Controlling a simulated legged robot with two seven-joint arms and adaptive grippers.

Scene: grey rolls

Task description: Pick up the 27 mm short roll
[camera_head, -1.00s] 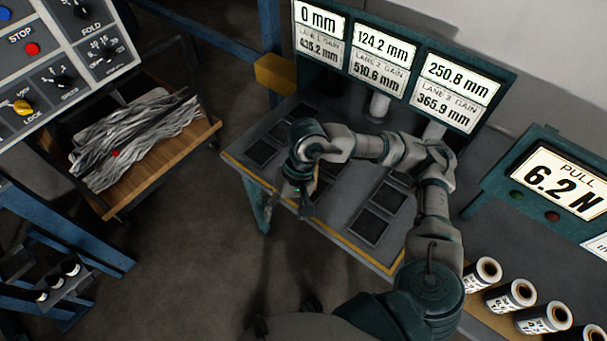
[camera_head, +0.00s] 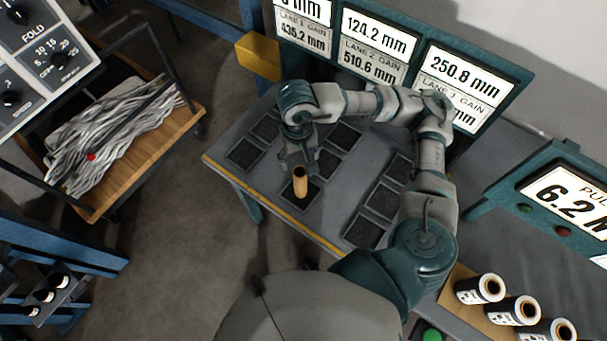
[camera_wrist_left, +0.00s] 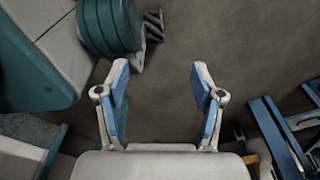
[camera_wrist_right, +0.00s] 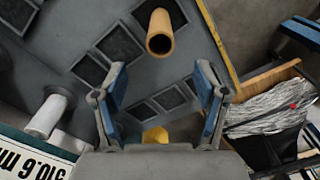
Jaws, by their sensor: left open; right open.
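A tan, bare-looking roll (camera_head: 302,190) stands upright on a dark square pad near the front edge of the grey table (camera_head: 232,180). It also shows in the right wrist view (camera_wrist_right: 160,38), ahead of the fingertips. My right gripper (camera_head: 298,165) is open and empty, just behind and above this roll in the head view. It also shows open in the right wrist view (camera_wrist_right: 160,75). My left gripper (camera_wrist_left: 161,72) is open and empty over the floor in the left wrist view; the head view does not show it. I cannot read a size on the tan roll.
A cart with grey strips (camera_head: 105,135) stands at left. Several other pads are bare.

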